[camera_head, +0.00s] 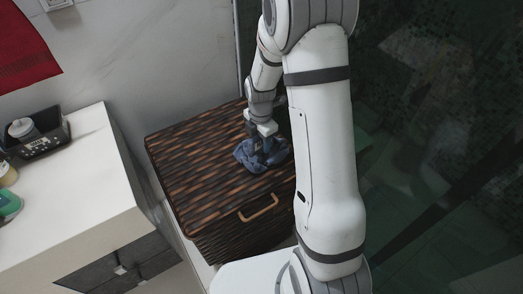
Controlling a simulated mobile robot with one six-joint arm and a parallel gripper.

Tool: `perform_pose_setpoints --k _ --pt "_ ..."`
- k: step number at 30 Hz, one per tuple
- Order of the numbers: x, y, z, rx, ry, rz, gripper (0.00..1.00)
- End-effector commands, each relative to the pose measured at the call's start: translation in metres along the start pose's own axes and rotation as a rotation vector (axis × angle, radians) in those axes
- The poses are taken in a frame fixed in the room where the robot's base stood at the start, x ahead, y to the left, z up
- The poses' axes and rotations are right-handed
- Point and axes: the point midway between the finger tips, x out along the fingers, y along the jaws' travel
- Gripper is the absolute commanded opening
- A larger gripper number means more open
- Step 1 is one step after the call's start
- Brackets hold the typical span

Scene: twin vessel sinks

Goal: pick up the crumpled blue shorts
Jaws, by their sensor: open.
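The crumpled blue shorts (247,157) lie in a small heap on the lid of a dark brown woven hamper (190,160). My gripper (262,149) points down at the shorts, with its fingertips at or in the cloth. The jaws are open. The fingertips are small and partly hidden by the cloth, so I cannot tell how deep they sit. My white arm covers the right side of the hamper.
A white counter (75,190) stands left of the hamper, with a black tray (38,135) holding toiletries. A red towel (22,50) hangs at upper left. A dark glass panel (440,130) is at right. The hamper lid left of the shorts is clear.

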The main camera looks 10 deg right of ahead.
Motion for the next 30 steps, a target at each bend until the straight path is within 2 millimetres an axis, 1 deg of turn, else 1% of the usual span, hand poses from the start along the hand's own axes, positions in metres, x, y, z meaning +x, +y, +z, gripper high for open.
perform_pose_setpoints --k 23,24,30 --pt "0.0047 -0.0004 0.0007 0.002 0.000 0.000 0.47" --pt "0.0047 -0.0004 0.0007 0.002 0.000 0.000 0.46" --pt "0.0046 -0.0004 0.0008 0.002 0.000 0.000 0.30"
